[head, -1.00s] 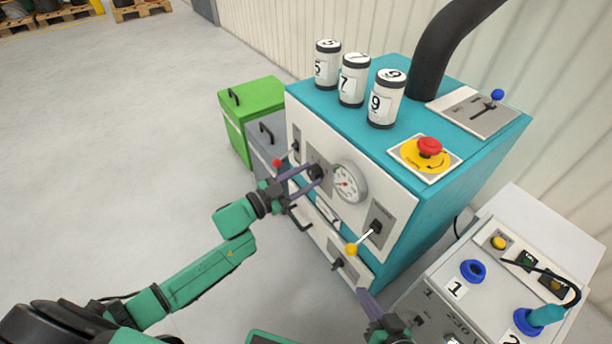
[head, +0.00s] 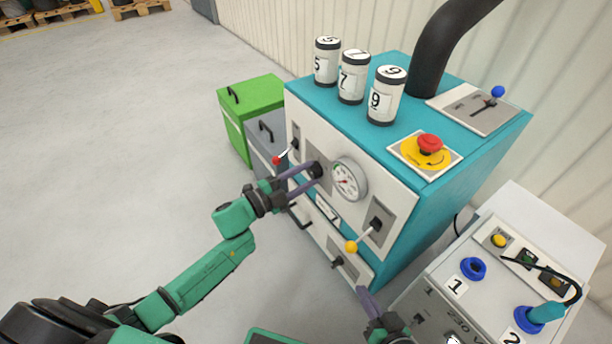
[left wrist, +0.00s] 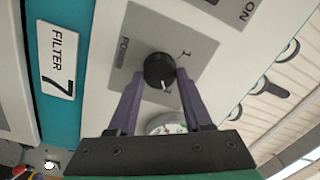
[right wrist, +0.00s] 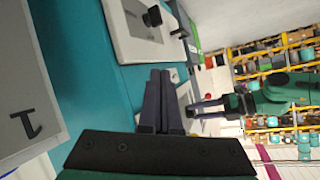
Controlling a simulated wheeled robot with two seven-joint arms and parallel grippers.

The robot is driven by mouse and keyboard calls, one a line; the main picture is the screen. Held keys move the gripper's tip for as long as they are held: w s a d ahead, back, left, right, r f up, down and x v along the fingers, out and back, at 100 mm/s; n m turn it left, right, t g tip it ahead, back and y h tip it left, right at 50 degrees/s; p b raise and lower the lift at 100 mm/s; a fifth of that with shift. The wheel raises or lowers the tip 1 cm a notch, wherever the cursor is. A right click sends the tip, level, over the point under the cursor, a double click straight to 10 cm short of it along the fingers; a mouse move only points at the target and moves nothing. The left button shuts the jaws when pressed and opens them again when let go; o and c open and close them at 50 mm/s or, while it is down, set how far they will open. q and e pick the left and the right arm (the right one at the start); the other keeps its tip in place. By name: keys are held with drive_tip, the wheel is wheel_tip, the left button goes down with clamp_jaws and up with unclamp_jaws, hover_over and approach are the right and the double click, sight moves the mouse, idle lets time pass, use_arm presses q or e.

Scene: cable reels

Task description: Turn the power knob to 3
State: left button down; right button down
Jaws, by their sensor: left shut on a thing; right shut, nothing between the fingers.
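The black power knob (left wrist: 159,71) sits on a grey plate (left wrist: 200,45) on the front of the teal and white machine. In the left wrist view its white pointer mark points down in the picture, and a "1" is legible beside it; other digits are too small or hidden. My left gripper (head: 313,175) is shut on the knob, one finger on each side, and it also shows in the left wrist view (left wrist: 159,85). My right gripper (head: 364,292) is shut and empty, low in front of the machine; its fingers are together in the right wrist view (right wrist: 159,75).
A round gauge (head: 349,178) is close right of the knob. A red-tipped lever (head: 276,160) and a yellow-tipped lever (head: 351,247) stick out nearby. Numbered filters (head: 386,97) stand on top. A control box (head: 440,285) with blue sockets stands at right. Floor at left is clear.

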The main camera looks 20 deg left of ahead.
use_arm(q)
drive_tip(key=shift+f, duration=0.1)
use_arm(e)
drive_tip(key=shift+f, duration=0.1)
idle(0.3)
use_arm(q)
drive_tip(key=shift+c, duration=1.6)
unclamp_jaws()
drive_tip(key=p+v, duration=0.3)
drive_tip(key=v, duration=1.1)
drive_tip(key=shift+s+a, duration=0.15)
drive_tip(key=shift+s, duration=0.1)
use_arm(e)
drive_tip(key=d+r+g, duration=0.1)
drive_tip(key=d+r+g+h, duration=0.1)
drive_tip(key=d+g, duration=0.1)
drive_tip(key=shift+d+r+n+h, duration=0.2)
drive_tip(key=shift+r+n+h, duration=0.1)
drive_tip(key=shift+n, duration=0.1)
